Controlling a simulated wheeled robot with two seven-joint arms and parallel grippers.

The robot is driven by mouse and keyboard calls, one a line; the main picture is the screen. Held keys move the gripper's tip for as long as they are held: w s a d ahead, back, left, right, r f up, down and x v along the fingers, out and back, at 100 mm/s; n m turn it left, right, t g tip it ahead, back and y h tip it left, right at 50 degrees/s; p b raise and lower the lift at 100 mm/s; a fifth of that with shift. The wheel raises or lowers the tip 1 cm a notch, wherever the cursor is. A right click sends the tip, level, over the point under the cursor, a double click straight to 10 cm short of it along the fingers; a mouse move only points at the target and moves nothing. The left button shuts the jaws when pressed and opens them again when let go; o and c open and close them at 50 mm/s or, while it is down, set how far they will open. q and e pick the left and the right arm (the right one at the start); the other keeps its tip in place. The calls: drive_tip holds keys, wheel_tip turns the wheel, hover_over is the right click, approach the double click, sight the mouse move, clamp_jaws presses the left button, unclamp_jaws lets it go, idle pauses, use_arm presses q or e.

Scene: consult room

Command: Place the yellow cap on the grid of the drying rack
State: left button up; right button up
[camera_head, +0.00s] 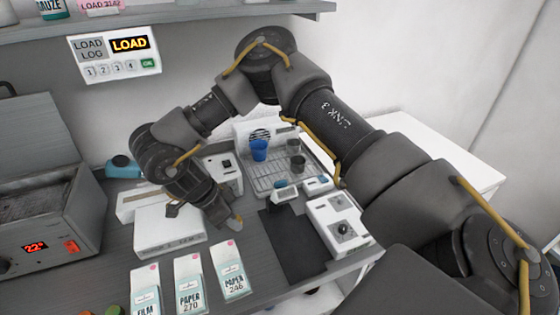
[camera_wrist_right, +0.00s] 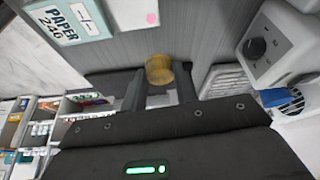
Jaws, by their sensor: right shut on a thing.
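The yellow cap (camera_wrist_right: 159,70) is a short round piece between the fingertips of my right gripper (camera_wrist_right: 159,85) in the right wrist view. The gripper is shut on it. In the head view my right gripper (camera_head: 226,218) hangs over the grey counter, left of the drying rack; only a small tan bit shows at its tips. The drying rack (camera_head: 266,183) is a pale tray with a grid, standing toward the back of the counter. Its grid also shows in the right wrist view (camera_wrist_right: 222,79). My left gripper is not in view.
A blue cup (camera_head: 259,151) and grey cups (camera_head: 297,164) stand on the rack. A dark mat (camera_head: 292,250) and a white device (camera_head: 338,226) lie right of the gripper. White boxes (camera_head: 170,229) and paper packs (camera_head: 232,270) are close at left and in front.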

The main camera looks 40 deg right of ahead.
drive_tip(key=w+d+r+n+t+y+p, duration=0.15)
drive_tip(key=w+d+r+n+y, duration=0.25)
drive_tip(key=n, duration=1.3)
drive_tip(key=w+d+r+n+t+y+p, duration=0.1)
drive_tip(key=w+d+r+n+y+p, duration=0.3)
drive_tip(key=n, duration=1.3)
drive_tip(key=m+t+h+b, duration=0.3)
drive_tip(key=m+h+b, duration=0.1)
drive_tip(key=m, duration=1.1)
hover_over(280, 162)
drive_tip(key=s+a, duration=0.2)
wheel_tip(280, 162, down, 7)
drive_tip(key=shift+d+f, duration=0.15)
drive_tip(key=shift+f, duration=0.05)
drive_tip(key=shift+w+d+f, duration=0.2)
drive_tip(key=shift+d+f, duration=0.05)
drive_tip(key=shift+d, duration=0.15)
drive_tip(key=shift+d+f+b, duration=0.2)
drive_tip(key=shift+f+b, duration=0.15)
drive_tip(key=shift+d+f, duration=0.1)
drive_tip(key=shift+f, duration=1.4)
